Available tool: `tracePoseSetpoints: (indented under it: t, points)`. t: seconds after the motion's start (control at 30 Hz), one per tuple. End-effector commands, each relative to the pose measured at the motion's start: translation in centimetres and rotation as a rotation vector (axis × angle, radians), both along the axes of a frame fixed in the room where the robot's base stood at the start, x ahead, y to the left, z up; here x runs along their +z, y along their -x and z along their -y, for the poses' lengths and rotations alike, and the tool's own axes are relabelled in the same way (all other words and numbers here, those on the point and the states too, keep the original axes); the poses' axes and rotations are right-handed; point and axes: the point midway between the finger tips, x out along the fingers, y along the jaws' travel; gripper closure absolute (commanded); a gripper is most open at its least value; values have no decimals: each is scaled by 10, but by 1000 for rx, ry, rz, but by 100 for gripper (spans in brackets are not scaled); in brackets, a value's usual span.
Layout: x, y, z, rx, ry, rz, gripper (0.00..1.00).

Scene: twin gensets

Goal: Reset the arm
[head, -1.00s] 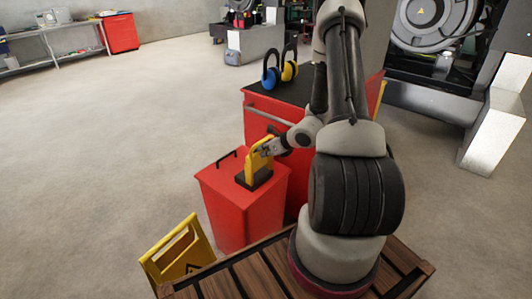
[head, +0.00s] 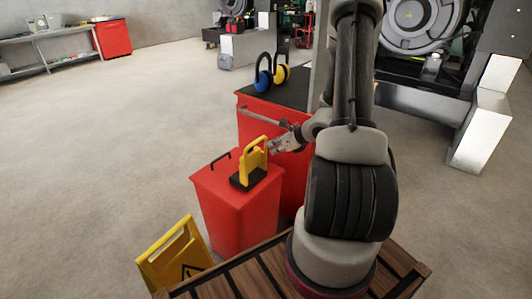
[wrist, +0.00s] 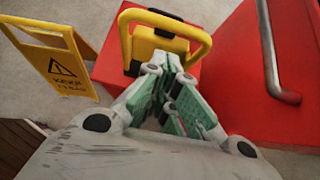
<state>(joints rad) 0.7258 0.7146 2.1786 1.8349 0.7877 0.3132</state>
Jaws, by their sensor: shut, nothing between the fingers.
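My gripper (head: 277,146) is at the end of my arm, just right of a yellow-handled item (head: 252,158) with a black base. That item stands upright on top of a red bin (head: 236,212). In the wrist view my gripper (wrist: 174,68) is shut with nothing between its fingers, and its tips show in front of the yellow handle (wrist: 190,25). I cannot tell if the tips touch it.
A yellow wet-floor sign (head: 176,256) stands at the front left. The floor at left is clear.

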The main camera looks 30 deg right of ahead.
Motion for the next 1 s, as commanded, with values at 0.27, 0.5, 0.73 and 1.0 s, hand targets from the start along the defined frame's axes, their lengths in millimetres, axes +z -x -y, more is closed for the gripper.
tracePoseSetpoints:
  t: [0.27,0.5,0.73,1.0]
  points:
    - [21,19,7,-1,-1,0,100]
    - [22,21,5,35,21,11,100]
    - [20,81,-34,414,104,12,100]
    - [87,169,-73,1120,377,95,100]
